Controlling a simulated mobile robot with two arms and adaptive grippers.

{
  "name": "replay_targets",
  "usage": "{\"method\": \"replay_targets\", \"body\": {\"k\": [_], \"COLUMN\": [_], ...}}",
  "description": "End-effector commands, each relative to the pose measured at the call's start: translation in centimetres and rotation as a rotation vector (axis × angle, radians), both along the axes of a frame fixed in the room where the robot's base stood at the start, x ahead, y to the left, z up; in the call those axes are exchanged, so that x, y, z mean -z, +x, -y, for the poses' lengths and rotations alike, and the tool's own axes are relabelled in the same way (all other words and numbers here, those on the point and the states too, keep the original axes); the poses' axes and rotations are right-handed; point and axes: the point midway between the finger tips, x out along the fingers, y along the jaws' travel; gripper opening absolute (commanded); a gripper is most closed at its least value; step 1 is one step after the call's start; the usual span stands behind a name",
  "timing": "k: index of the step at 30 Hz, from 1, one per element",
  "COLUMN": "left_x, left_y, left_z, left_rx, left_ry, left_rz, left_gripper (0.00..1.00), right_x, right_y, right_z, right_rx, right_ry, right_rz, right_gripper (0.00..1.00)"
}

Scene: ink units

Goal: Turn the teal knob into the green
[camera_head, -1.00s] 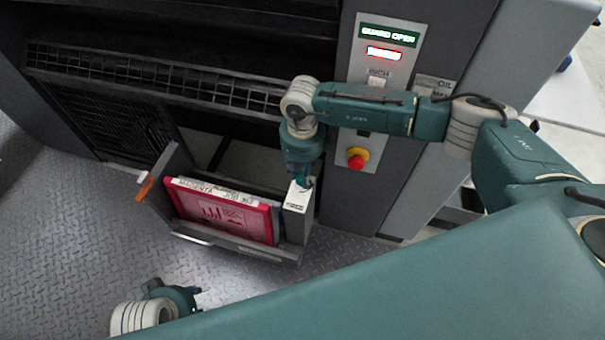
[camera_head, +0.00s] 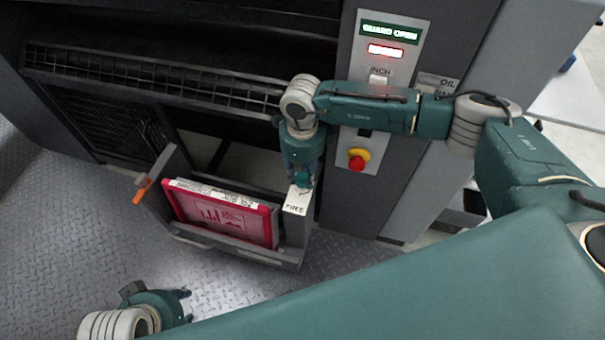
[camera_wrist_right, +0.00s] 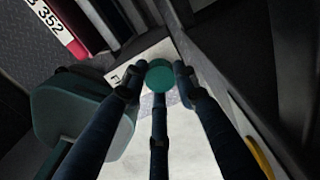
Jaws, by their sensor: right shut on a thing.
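The teal knob (camera_wrist_right: 160,76) stands on a white plate (camera_wrist_right: 185,150), with lettering partly covered beside it. My right gripper (camera_wrist_right: 159,88) has its dark fingers around the knob and is shut on it. In the head view the right gripper (camera_head: 302,180) points down at the white plate (camera_head: 297,202), which tops the right end of an open drawer. Its printed word looks like "FREE". No green mark shows near the knob; the fingers hide part of the plate. My left gripper (camera_head: 187,306) is open and empty, low over the floor.
The open drawer (camera_head: 200,240) holds a red cartridge (camera_head: 222,212) and has an orange lever (camera_head: 143,190) at its left. The machine panel carries a lit "GUARD OPEN" sign (camera_head: 389,32) and a red stop button (camera_head: 357,161). Floor left of the drawer is clear.

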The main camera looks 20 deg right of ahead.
Motion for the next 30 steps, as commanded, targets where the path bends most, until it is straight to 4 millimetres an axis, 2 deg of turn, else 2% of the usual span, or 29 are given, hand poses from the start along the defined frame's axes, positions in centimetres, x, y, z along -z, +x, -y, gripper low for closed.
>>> {"method": "replay_targets", "body": {"k": [5,6,9,20,23,30], "left_x": [0.0,0.0,0.0,0.0,0.0,0.0], "left_y": [0.0,0.0,0.0,0.1,0.1,0.1], "left_z": [0.0,0.0,0.0,0.0,0.0,0.0], "left_rx": [0.0,0.0,0.0,0.001,0.001,0.0], "left_ry": [0.0,0.0,0.0,0.0,0.0,0.0], "left_rz": [0.0,0.0,0.0,0.002,0.002,0.001], "left_gripper": [0.34,0.34,0.34,0.34,0.34,0.34], "right_x": [0.0,0.0,0.0,-0.6,-1.9,-7.0], "right_y": [0.1,0.1,0.0,0.1,0.2,0.2], "right_z": [0.0,0.0,0.0,0.0,0.0,0.0], "right_rx": [0.001,0.001,0.001,0.001,0.001,0.001], "right_ry": [0.0,0.0,0.0,0.001,0.002,0.001], "right_rz": [0.001,0.001,0.001,0.002,0.005,0.006], "right_gripper": [0.03,0.31,0.48,0.48,0.48,0.48]}}
